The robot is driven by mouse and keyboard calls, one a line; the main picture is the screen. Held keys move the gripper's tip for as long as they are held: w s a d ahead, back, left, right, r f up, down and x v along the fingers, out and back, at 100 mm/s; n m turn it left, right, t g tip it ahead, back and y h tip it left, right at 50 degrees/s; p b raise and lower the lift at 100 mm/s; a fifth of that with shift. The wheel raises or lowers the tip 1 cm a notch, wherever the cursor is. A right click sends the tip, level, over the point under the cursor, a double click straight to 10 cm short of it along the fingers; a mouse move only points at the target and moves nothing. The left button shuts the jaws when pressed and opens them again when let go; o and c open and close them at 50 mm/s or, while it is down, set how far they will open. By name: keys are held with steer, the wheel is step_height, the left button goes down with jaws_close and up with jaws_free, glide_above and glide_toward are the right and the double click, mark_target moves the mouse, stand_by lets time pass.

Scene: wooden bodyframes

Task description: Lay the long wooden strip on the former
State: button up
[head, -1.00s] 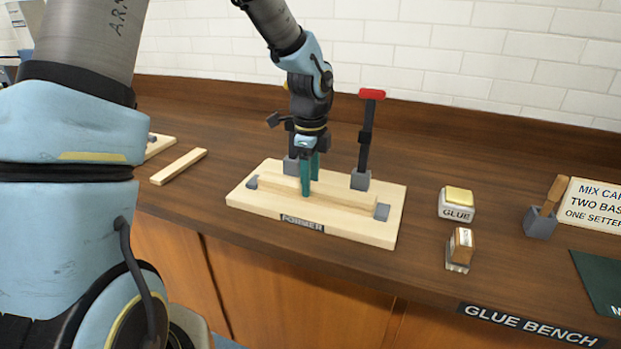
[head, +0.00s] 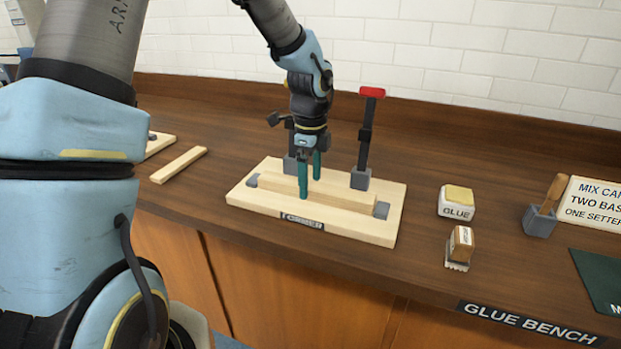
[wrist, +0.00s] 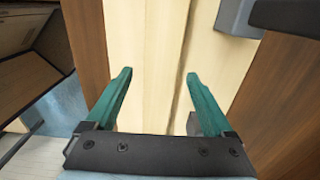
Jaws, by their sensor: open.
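The former (head: 245,200) is a pale board lying on the bench, with grey stops at both ends and a dark label on its front edge. The long wooden strip (head: 345,194) lies lengthwise on it, between the end stops. My gripper (head: 310,180) is over the left half of the strip, pointing down, with its teal fingers apart, one on the front side and one on the back side. In the wrist view the strip (wrist: 150,50) runs between the open fingers (wrist: 158,78). I cannot tell whether the fingertips touch it.
A clamp with a red handle (head: 372,92) stands at the former's back edge. Another pale strip (head: 180,164) lies on the bench to the left. A glue pot (head: 456,203) and a brush-like block (head: 460,247) stand to the right, with bare bench between.

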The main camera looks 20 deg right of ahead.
step_height(320, 180, up, 11)
steer(key=b, duration=0.1)
steer(key=shift+b, duration=0.4)
steer(key=shift+f, duration=0.1)
steer(key=s+a+f+n, duration=0.1)
steer(key=a+f+n, duration=0.1)
steer(key=a+n, duration=0.6)
steer(key=s+a+f+n+t, duration=0.1)
steer(key=s+a+f+n, duration=0.1)
steer(key=a+n, duration=0.7)
steer(key=s+a+f+n, duration=0.1)
steer(key=a+f+n, duration=0.2)
steer(key=a+n, duration=0.5)
steer(key=a, duration=0.4)
steer(key=shift+s+a+f+n+t, duration=0.25)
steer(key=shift+s+n+t, duration=0.05)
steer(key=shift+s, duration=0.05)
